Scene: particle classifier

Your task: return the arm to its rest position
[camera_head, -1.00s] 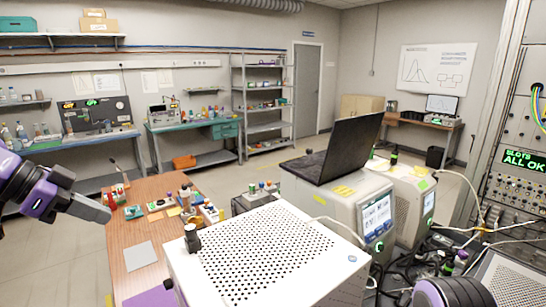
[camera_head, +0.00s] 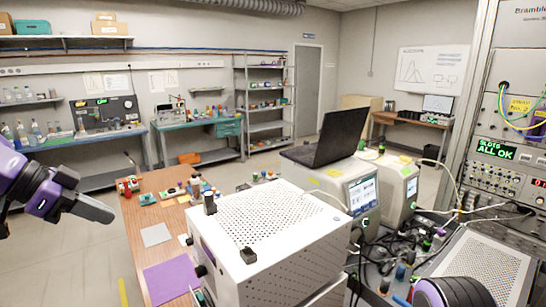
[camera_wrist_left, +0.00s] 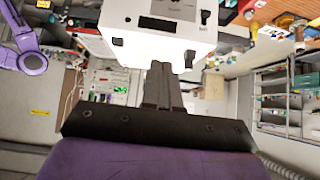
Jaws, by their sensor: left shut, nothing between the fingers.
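My left gripper (camera_head: 100,211) is at the left of the head view, out in front of the near wooden bench and left of it. It points to the right and slightly down. It is shut and empty. In the left wrist view its two dark fingers (camera_wrist_left: 162,86) are together, pointing at a white box (camera_wrist_left: 170,28); I see no contact. A purple part of my other arm shows at the bottom right of the head view, but its gripper is out of view.
A white perforated box (camera_head: 262,270) stands on the wooden bench (camera_head: 136,230), with a purple mat (camera_head: 170,280) beside it. A laptop (camera_head: 328,140) sits on an instrument behind. Cables and a rack (camera_head: 505,150) crowd the right. Floor is clear left of the bench.

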